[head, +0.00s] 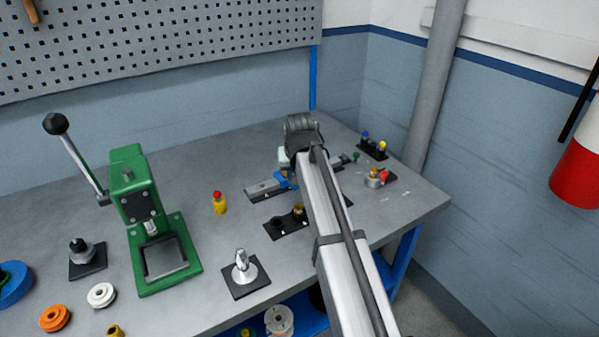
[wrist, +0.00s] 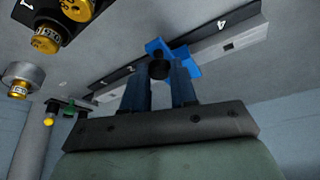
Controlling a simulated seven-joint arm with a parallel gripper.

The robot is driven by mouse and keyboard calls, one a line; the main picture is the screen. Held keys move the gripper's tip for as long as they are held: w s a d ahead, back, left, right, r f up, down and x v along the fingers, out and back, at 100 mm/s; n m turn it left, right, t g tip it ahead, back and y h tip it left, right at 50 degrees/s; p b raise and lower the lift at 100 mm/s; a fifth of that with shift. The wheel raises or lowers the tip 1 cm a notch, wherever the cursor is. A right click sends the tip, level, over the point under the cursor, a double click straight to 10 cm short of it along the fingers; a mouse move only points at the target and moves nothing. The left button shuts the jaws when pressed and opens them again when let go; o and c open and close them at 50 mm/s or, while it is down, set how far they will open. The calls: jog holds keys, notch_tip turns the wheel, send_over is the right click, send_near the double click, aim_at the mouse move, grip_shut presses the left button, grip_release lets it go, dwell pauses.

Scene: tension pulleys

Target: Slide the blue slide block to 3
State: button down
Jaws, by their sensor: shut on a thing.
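The blue slide block (head: 286,181) sits on a pale rail (head: 262,189) at the table's right part, partly hidden by my arm. In the wrist view the block (wrist: 154,47) straddles the rail (wrist: 228,45), which has a black strip with white numerals along it. A mark like a 4 lies to the right of the block and smaller marks lie to its left; the one at the block is hard to read. My gripper (wrist: 159,72) is shut on the block's black knob, with one dark finger on each side. My arm hides the fingers in the head view.
A black plate with round knobs (head: 288,222) lies in front of the rail. A red-and-yellow bottle (head: 219,203) and the green press (head: 149,215) stand to the left. Beyond my arm are a red-button fixture (head: 377,178) and a block with blue and yellow knobs (head: 373,147).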

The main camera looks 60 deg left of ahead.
jog(key=c, duration=0.9)
grip_release()
jog(key=v, duration=1.3)
jog(key=shift+d+r, duration=0.2)
jog(key=shift+r, duration=0.15)
jog(key=shift+s, duration=0.1)
